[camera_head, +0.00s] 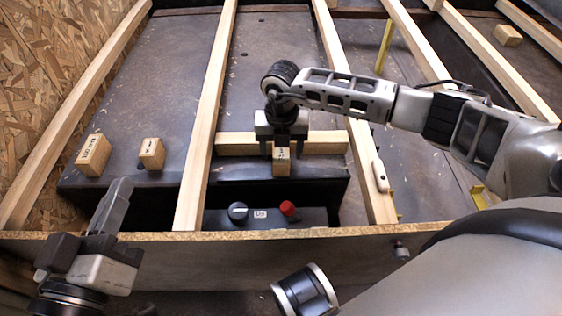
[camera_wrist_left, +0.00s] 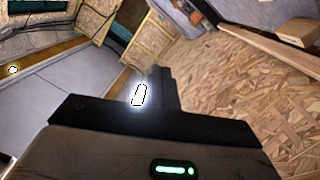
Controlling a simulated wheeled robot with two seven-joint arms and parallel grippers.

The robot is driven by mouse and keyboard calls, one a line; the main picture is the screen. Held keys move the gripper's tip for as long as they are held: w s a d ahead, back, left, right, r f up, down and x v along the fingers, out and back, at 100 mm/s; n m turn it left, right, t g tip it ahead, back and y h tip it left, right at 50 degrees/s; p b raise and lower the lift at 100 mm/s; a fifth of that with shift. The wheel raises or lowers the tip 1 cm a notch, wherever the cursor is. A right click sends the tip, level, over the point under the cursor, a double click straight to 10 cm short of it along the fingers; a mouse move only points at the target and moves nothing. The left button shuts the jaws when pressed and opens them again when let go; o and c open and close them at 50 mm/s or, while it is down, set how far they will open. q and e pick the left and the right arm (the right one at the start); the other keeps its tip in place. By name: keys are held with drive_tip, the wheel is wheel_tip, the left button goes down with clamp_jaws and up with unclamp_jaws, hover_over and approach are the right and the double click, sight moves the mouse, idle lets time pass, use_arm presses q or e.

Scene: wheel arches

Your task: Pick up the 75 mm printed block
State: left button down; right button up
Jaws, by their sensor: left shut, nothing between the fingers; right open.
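A small wooden block (camera_head: 281,164) with dark print stands upright at the front of the dark panel, near the crosspiece. The print is too small to read. My right gripper (camera_head: 281,150) is above it, pointing down, open, with one finger on either side of the block; I cannot tell whether they touch it. Two other wooden blocks sit in the left bay: a larger printed one (camera_head: 93,154) and a smaller one (camera_head: 151,153) with a dark mark. My left gripper (camera_head: 122,184) is shut and empty, low at the left; its fingers show in the left wrist view (camera_wrist_left: 160,88).
Long wooden rails (camera_head: 208,120) divide the bays, and a crosspiece (camera_head: 240,143) spans the middle one. A chipboard front edge (camera_head: 270,234) runs across. A black box with a black knob (camera_head: 238,212) and a red knob (camera_head: 288,208) sits behind it. Another block (camera_head: 507,35) lies far right.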

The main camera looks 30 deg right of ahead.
sight(281, 154)
wheel_tip(281, 154, down, 4)
drive_tip(key=shift+r+b, duration=0.2)
drive_tip(key=shift+b, duration=0.45)
use_arm(q)
drive_tip(key=r, duration=0.1)
drive_tip(key=w+r+m+t+h, duration=0.1)
drive_tip(key=r+m+t, duration=0.1)
drive_tip(key=shift+w+a+r, duration=0.1)
drive_tip(key=shift+w+a, duration=0.1)
drive_tip(key=shift+a, duration=0.1)
use_arm(e)
drive_tip(key=c, duration=1.2)
drive_tip(key=shift+o, duration=0.2)
drive_tip(key=shift+r, duration=0.1)
